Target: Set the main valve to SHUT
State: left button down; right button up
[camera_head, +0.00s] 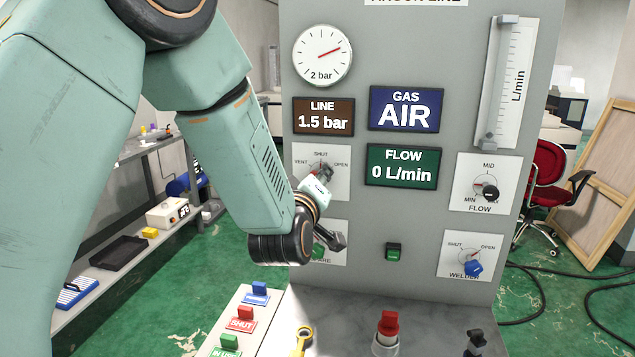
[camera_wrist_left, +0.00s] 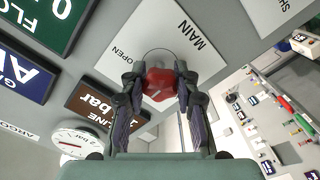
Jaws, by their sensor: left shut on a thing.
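The main valve is a red knob (camera_wrist_left: 160,84) on a white plate marked MAIN and OPEN in the left wrist view. The plate (camera_head: 301,190) also shows in the head view on the grey panel, with VENT, SHUT and OPEN marks. My left gripper (camera_wrist_left: 160,78) is shut on the red knob, one finger on each side; it also shows in the head view (camera_head: 324,174), partly hidden by its own wrist. Which mark the knob points to is hard to tell. My right gripper is not in view.
The panel carries a gauge (camera_head: 322,55), GAS AIR (camera_head: 405,108), LINE 1.5 bar (camera_head: 323,117) and FLOW 0 L/min (camera_head: 402,166) signs. A flow knob (camera_head: 490,193) and a blue welder knob (camera_head: 473,268) sit right. A red-topped part (camera_head: 388,325) stands on the ledge below.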

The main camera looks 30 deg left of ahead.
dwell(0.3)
pick_arm(q)
jog(key=c, duration=1.4)
grip_release()
jog(key=o, duration=0.4)
jog(key=shift+s+r, duration=0.1)
jog(key=shift+s, duration=0.1)
jog(key=shift+w, duration=0.1)
jog(key=shift+v, duration=3.7)
